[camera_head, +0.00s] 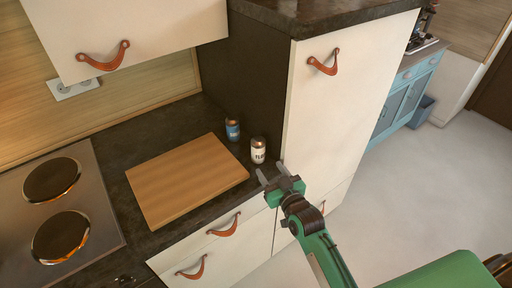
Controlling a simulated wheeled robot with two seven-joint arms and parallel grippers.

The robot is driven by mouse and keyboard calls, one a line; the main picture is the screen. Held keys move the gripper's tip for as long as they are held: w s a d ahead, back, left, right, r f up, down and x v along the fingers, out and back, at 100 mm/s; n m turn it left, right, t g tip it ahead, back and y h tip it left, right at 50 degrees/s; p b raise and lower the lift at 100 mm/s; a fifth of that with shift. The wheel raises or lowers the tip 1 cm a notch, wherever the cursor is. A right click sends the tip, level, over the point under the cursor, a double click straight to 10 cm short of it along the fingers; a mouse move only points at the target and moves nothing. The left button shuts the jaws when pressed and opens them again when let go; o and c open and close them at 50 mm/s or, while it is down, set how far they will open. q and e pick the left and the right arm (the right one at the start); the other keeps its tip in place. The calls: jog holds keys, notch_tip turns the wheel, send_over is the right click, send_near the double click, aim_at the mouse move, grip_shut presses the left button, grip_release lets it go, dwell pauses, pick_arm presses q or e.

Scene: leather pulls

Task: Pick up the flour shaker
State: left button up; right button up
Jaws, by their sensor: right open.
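The flour shaker (258,151) is a small white can with dark lettering and a brownish top. It stands upright on the dark countertop, near the corner by the tall cabinet. My right gripper (272,174) is open and empty, just in front of the shaker and slightly to its right, its two fingers pointing towards it. I cannot tell whether a finger touches the shaker. My left gripper is not in view.
A blue can (233,130) stands behind and left of the shaker. A wooden board (186,178) lies to the left, and a hob (58,205) further left. The tall cabinet (340,110) rises close on the right. Drawers with leather pulls are below the counter.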

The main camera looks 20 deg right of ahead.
aim_at(261, 156)
jog(key=w, duration=0.5)
jog(key=shift+w+a+f+p, duration=0.1)
jog(key=shift+a+f+p, duration=0.1)
jog(key=shift+a+p, duration=0.2)
jog(key=w+p, duration=0.1)
jog(key=w, duration=0.3)
jog(key=shift+w+a+f+p, duration=0.1)
jog(key=shift+w+f+p, duration=0.05)
jog(key=shift+w+p, duration=0.15)
jog(key=shift+w+f, duration=0.1)
jog(key=shift+w, duration=0.2)
jog(key=c, duration=0.8)
